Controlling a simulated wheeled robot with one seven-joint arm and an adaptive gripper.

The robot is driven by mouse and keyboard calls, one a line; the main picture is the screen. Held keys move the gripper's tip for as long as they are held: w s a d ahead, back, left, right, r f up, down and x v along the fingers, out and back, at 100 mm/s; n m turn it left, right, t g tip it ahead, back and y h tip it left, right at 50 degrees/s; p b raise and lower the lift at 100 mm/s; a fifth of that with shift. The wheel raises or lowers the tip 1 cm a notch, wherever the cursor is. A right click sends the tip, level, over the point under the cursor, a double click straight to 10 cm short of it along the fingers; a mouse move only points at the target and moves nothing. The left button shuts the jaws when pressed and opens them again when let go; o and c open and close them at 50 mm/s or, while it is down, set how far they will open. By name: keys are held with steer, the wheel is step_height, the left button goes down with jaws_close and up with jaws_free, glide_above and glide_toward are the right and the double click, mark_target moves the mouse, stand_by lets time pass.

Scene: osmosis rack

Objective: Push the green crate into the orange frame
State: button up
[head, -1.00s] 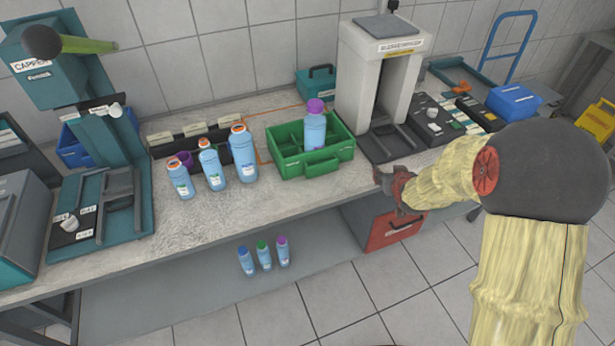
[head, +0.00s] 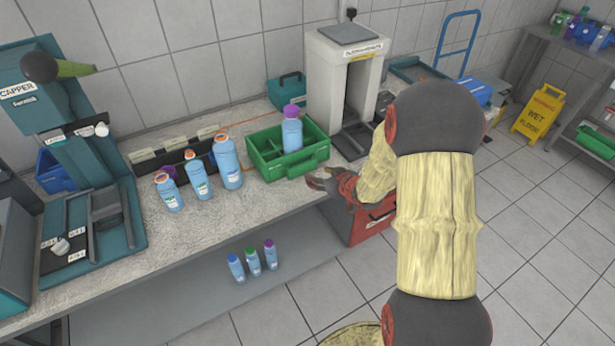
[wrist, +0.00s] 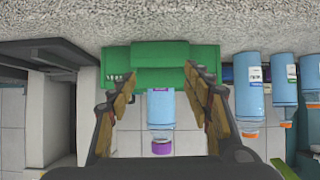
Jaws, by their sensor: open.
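The green crate (head: 302,163) sits on the bench near its front edge, with a blue purple-capped bottle (head: 292,133) upright in its right part. The orange frame shows as a thin outline (head: 248,121) on the bench, behind and to the left of the crate; the crate and bottles hide part of it. My gripper (head: 318,184) is open, just in front of the crate's front right side. In the wrist view, which is upside down, the crate (wrist: 160,52) lies ahead between my open fingers (wrist: 160,76). I cannot tell whether they touch it.
Three blue bottles (head: 199,175) stand left of the crate. A white-grey machine (head: 340,85) stands close behind right, and a teal box (head: 287,91) behind. A capper machine (head: 75,150) is at the left. Three small bottles (head: 253,260) stand on the lower shelf.

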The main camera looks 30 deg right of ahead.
mark_target(300, 161)
steer(key=b+x, duration=0.1)
steer(key=x, duration=0.1)
steer(key=f+b+x, duration=0.1)
steer(key=b+x, duration=0.1)
steer(key=x, duration=0.1)
steer(key=s+b+x, duration=0.1)
steer(key=b+x, duration=0.1)
steer(key=shift+w+d+f, duration=0.15)
steer(key=shift+w+f, duration=0.05)
steer(key=shift+f, duration=0.15)
steer(key=shift+w+f+b, duration=0.25)
steer(key=shift+w+b, duration=0.1)
steer(key=shift+b, duration=0.15)
steer(key=shift+w+r, duration=0.1)
steer(key=shift+w, duration=0.3)
steer(key=shift+w, duration=0.95)
steer(key=shift+w+p, duration=0.8)
steer(key=shift+w, duration=2.1)
